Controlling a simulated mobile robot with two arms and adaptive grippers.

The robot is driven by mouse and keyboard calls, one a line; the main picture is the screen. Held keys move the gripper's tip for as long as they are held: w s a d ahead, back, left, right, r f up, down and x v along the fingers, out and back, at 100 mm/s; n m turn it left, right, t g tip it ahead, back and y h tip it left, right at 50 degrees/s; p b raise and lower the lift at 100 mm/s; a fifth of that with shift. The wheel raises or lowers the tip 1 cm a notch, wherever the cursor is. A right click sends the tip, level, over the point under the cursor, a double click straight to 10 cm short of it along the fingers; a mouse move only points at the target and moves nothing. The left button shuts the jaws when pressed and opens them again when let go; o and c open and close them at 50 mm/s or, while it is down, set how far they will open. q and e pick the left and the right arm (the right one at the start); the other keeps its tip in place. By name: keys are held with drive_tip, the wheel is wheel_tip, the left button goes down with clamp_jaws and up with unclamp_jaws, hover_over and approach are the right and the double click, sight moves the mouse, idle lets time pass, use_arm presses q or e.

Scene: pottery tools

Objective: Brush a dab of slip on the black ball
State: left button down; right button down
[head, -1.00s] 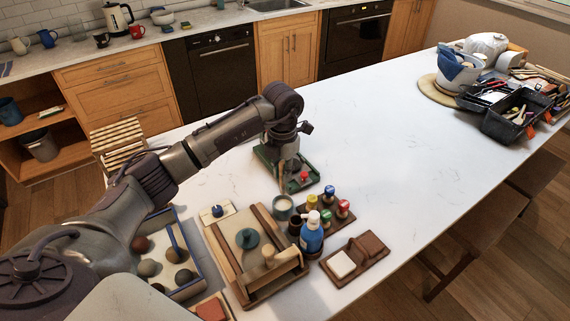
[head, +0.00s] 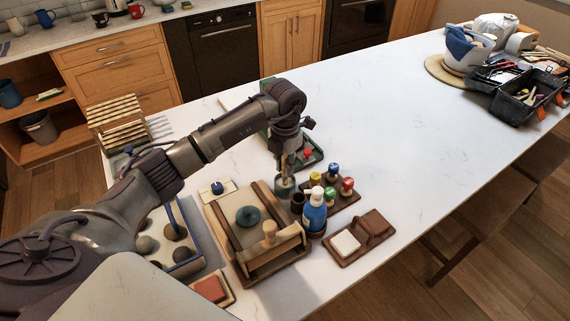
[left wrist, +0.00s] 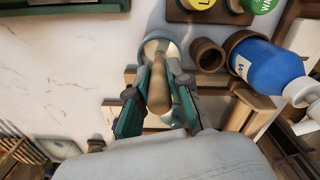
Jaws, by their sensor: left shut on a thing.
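My left gripper (head: 287,168) is shut on the wooden handle of the brush (left wrist: 158,92). It stands over the cup of slip (head: 284,187), which shows beyond the fingers in the left wrist view (left wrist: 160,46). The brush points down into or just above the cup; its tip is hidden, so I cannot tell whether it touches the slip. Several balls lie in the blue-edged tray (head: 203,262) at the lower left, partly behind my arm. A dark ball (head: 184,254) is among them; I cannot tell surely which one is black. My right gripper is out of view.
A green tray (head: 312,158) is behind the cup.

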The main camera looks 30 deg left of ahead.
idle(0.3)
use_arm(q)
drive_tip(key=shift+r+p, duration=0.45)
drive_tip(key=shift+r, duration=0.2)
drive_tip(key=shift+r+p, duration=1.7)
drive_tip(key=shift+r, duration=1.2)
drive_tip(key=shift+f, duration=0.1)
